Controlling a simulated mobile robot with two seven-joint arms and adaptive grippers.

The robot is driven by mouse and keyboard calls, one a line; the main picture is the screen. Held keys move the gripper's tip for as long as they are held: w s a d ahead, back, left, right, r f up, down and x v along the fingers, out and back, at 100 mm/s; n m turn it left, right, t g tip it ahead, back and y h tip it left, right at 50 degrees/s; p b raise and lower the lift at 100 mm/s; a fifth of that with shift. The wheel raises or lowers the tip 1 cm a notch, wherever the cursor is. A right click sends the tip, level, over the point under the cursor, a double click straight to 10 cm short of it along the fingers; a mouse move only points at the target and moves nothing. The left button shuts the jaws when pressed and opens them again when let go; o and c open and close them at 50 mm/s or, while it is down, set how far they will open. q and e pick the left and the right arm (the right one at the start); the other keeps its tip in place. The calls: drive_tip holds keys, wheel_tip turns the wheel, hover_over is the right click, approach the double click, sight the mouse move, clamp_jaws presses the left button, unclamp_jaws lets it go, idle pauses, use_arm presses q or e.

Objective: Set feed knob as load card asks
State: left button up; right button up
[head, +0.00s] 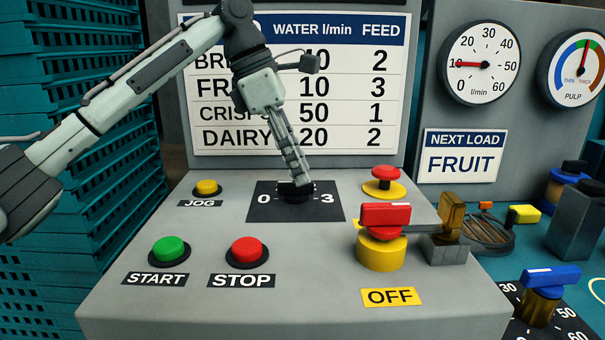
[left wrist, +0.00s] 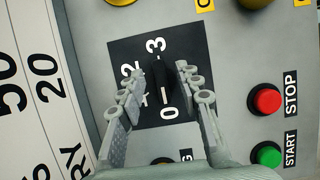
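The feed knob (head: 296,192) is a black knob on a black plate marked 0 to 3. In the left wrist view the dark knob (left wrist: 163,82) lies between my fingers, its bar roughly along the 0–3 line; which number it points at I cannot tell. My left gripper (head: 297,176) reaches down over it from above. In the left wrist view the fingers (left wrist: 159,72) are apart, one on each side of the knob, with gaps visible. The load card (head: 461,155) reads NEXT LOAD FRUIT. The chart (head: 296,85) gives feed 3 in the row beginning FR, partly covered by my arm.
Around the knob are a yellow JOG button (head: 206,187), green START button (head: 169,249), red STOP button (head: 246,251) and red mushroom button (head: 384,176). A red-handled switch (head: 384,216) stands above an OFF label. Teal crates (head: 50,110) are stacked at left.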

sight(296, 188)
use_arm(q)
drive_tip(key=shift+x, duration=1)
drive_tip(key=shift+d+f, duration=0.1)
drive_tip(key=shift+f, duration=0.1)
drive_tip(key=shift+w, duration=0.1)
drive_tip(key=c, duration=0.7)
clamp_jaws()
use_arm(e)
drive_tip(key=shift+w+d+r, duration=0.15)
drive_tip(key=shift+w, duration=0.5)
